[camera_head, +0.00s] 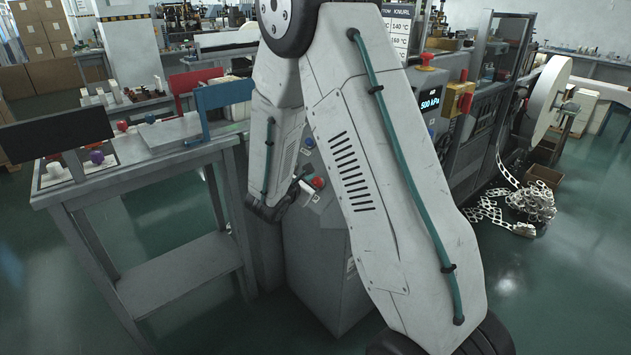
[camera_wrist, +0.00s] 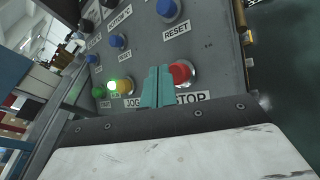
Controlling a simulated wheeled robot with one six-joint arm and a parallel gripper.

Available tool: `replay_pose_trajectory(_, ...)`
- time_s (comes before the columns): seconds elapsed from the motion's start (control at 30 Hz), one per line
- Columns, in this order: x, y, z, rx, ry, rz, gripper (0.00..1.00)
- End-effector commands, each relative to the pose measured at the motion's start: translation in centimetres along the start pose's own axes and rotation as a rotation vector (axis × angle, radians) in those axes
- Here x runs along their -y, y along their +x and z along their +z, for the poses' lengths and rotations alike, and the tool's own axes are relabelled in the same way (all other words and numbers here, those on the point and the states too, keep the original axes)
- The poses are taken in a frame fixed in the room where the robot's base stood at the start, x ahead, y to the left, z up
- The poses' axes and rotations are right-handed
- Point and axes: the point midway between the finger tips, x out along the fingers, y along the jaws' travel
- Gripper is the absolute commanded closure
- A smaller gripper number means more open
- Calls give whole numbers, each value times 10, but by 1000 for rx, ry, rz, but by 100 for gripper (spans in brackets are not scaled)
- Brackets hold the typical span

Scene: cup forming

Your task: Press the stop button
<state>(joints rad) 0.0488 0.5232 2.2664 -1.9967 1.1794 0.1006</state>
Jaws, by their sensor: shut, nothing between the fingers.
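The red stop button (camera_wrist: 181,73) is a round red cap in a metal collar on a grey control panel, with the word STOP below it in the wrist view. My gripper (camera_wrist: 158,70) is shut and empty, its two teal fingers together. The fingertips lie just left of the red cap and partly cover the label area. I cannot tell whether they touch the button or panel. In the head view a red button (camera_head: 318,182) shows on the grey cabinet, close to the end of my arm; my fingers are hard to make out there.
A blue reset button (camera_wrist: 168,9) sits above the stop button. A grey workbench (camera_head: 140,170) stands left of the cabinet. A machine with a pressure display (camera_head: 430,104) stands behind, right.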

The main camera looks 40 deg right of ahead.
Motion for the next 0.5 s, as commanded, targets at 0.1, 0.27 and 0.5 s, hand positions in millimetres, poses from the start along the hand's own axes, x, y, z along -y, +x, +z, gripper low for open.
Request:
replay_pose_trajectory(0.1,1,2,-1,0,-1,-1,100)
replay_pose_trajectory(0.27,4,6,-4,0,-2,0,100)
replay_pose_trajectory(0.5,4,6,-4,0,0,0,100)
